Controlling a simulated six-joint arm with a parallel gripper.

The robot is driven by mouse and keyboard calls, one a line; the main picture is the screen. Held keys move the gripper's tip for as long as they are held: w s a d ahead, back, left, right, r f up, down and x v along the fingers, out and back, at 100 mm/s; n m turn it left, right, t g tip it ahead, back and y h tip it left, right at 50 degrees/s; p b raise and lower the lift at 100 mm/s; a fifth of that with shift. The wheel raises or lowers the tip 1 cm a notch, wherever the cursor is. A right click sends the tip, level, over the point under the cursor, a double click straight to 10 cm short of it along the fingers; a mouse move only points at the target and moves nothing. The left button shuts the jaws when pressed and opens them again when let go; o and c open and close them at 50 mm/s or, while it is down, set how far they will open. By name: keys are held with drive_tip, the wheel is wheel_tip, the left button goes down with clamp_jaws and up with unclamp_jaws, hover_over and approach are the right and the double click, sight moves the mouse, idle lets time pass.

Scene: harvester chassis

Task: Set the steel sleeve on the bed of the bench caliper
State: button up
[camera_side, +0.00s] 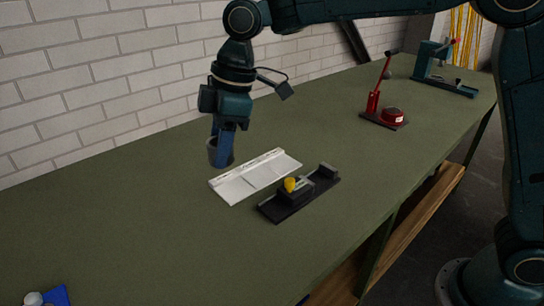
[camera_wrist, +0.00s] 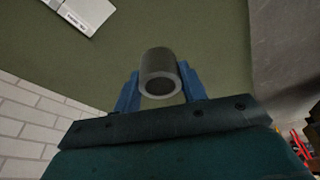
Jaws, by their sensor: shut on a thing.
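My gripper (camera_side: 225,146) has blue fingers and is shut on the steel sleeve (camera_side: 212,151), a short grey hollow cylinder. In the wrist view the sleeve (camera_wrist: 160,72) sits between the two blue fingers (camera_wrist: 160,88), its open end facing the camera. In the side view the gripper points down and holds the sleeve above the green bench, beside the left end of the white plate. The bench caliper (camera_side: 287,205) appears to be the black device with a yellow part, in front of the white plate and right of the gripper. Its bed is partly hidden by its raised parts.
The white sectioned plate (camera_side: 256,176) lies between the gripper and the black device. A red lever press (camera_side: 382,108) and a teal device (camera_side: 444,72) stand farther back right. A brick wall (camera_side: 100,70) runs behind the bench.

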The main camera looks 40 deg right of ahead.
drive_tip(key=shift+d, duration=0.15)
drive_tip(key=w+d+f, duration=0.1)
drive_tip(key=d+f, duration=0.2)
drive_tip(key=d, duration=0.4)
drive_tip(key=w+d+f, duration=0.1)
drive_tip(key=d+f, duration=0.2)
drive_tip(key=d, duration=0.4)
drive_tip(key=m, duration=0.1)
hover_over(317, 181)
wheel_tip(317, 181, down, 5)
drive_tip(key=shift+r, duration=0.15)
drive_tip(key=shift+f, duration=0.2)
drive_tip(key=shift+f, duration=2)
drive_tip(key=shift+f, duration=1.75)
idle(1.4)
